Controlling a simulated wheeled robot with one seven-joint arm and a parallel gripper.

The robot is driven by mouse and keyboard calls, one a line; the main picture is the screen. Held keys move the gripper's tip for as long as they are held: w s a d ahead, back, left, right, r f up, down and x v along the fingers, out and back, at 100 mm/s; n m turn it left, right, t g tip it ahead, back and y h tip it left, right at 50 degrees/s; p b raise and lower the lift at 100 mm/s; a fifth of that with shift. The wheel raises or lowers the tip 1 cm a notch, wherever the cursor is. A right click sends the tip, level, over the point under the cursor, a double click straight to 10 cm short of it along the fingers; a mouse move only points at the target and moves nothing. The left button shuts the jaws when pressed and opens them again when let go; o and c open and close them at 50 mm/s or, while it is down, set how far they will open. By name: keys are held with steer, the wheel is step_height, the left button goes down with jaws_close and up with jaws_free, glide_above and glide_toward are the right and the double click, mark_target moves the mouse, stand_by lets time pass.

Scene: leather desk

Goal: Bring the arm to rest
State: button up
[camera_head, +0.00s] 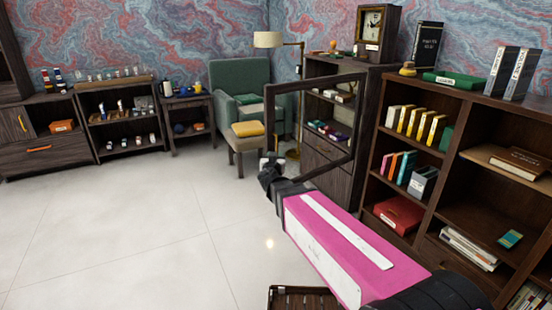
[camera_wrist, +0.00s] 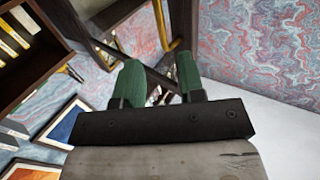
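My arm stretches forward from the lower right in the head view, with a pink link and dark joints. Its far end is near the open cabinet door (camera_head: 303,86), a dark wooden frame; I cannot tell if they touch. In the wrist view my gripper (camera_wrist: 159,58) shows two green fingers set apart, with nothing held between them. Dark frame bars and a brass-coloured rod show beyond the fingers. The gripper's fingers cannot be made out in the head view.
A tall bookshelf (camera_head: 466,92) stands close on the right. A dark cabinet (camera_head: 322,160) with a clock (camera_head: 372,27) on top stands behind the door. A green armchair (camera_head: 240,77) and footstool (camera_head: 236,144) are at the back. The pale floor (camera_head: 120,225) at left is clear.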

steer(key=s+d+f+m+g+h, duration=0.1)
steer(key=s+d+f+g+h, duration=0.2)
steer(key=d, duration=0.4)
steer(key=d+f+m+g+h, duration=0.1)
steer(key=d+f+g, duration=0.1)
steer(key=d+f, duration=0.3)
steer(key=s+d+f+m+g+h, duration=0.1)
steer(key=s+d+f+g+h, duration=0.15)
steer(key=d, duration=0.55)
steer(key=s+d+f+n+g+y, duration=0.1)
steer(key=s+d+f+g+y, duration=0.1)
steer(key=s+f+g, duration=0.3)
steer(key=s+d+f+n+g+y, duration=0.2)
steer(key=s+f+g+y, duration=0.3)
steer(key=s, duration=0.4)
steer(key=shift+s+d+f+n, duration=0.3)
steer(key=shift+d+f, duration=0.05)
steer(key=shift+f, duration=0.25)
steer(key=shift+g+y, duration=0.25)
